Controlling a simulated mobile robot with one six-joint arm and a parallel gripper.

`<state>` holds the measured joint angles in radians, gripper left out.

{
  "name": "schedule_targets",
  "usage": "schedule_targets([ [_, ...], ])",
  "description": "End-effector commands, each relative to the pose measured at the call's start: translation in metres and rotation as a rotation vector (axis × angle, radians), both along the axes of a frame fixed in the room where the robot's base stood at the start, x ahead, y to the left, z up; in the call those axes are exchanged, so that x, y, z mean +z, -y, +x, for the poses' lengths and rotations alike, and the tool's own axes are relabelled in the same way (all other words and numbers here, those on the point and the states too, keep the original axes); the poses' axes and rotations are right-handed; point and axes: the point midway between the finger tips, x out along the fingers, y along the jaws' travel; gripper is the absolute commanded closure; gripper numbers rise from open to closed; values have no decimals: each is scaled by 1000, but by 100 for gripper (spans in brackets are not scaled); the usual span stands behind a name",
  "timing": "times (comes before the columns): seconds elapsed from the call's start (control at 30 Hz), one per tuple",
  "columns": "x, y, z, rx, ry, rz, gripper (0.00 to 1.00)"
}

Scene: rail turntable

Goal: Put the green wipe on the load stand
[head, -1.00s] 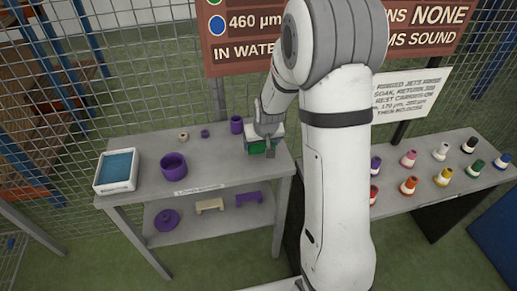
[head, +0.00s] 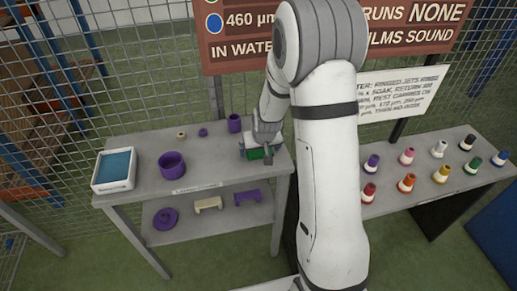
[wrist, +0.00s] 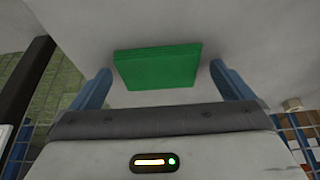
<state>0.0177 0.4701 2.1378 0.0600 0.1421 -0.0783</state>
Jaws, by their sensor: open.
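The green wipe (head: 257,154) is a flat green block near the right end of the grey table (head: 225,174). In the wrist view the wipe (wrist: 158,66) lies between the two blue fingers, with gaps on both sides. My gripper (wrist: 163,78) is open and empty. In the head view my gripper (head: 266,141) is right over the wipe and partly hides it. A label on the table's front edge is too small to read, so I cannot tell which thing is the load stand.
On the table are a white tray with a blue inside (head: 114,183), a purple pot (head: 173,164) and small purple cups. A lower shelf holds purple parts and a cream one (head: 208,204). Several coloured bottles (head: 408,182) stand on the right table. The table's middle is clear.

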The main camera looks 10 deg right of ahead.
Motion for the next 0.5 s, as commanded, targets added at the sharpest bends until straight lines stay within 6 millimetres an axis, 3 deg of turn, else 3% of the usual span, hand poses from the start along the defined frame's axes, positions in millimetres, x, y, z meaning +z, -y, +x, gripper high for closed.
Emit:
schedule_targets([
  [0.27, 15, 0, -4, -1, 4, 0, 0],
  [0.5, 58, 1, -21, -1, 6, -1, 0],
])
